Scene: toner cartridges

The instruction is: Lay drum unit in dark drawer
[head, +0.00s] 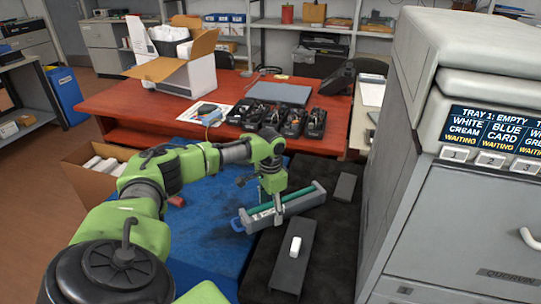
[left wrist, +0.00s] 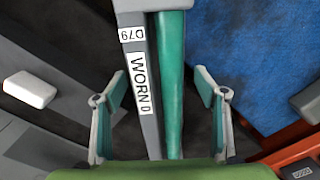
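The drum unit (head: 300,203) is a long grey frame with a green roller and a blue end piece. In the left wrist view the drum unit (left wrist: 172,85) bears a label reading "WORN". It lies across the border of the blue mat (head: 203,238) and a dark surface (head: 335,225); I cannot tell whether that surface is the dark drawer. My left gripper (head: 268,200) is right over the drum unit. In the left wrist view the left gripper (left wrist: 158,92) is open, with one finger on each side of the unit. My right gripper is out of view.
A dark grey block (head: 288,268) with a white handle and a small grey block (head: 345,187) lie on the dark surface. A grey machine (head: 470,220) with a screen stands at the right. Several black cartridges (head: 292,122) stand on the red table (head: 125,108) behind.

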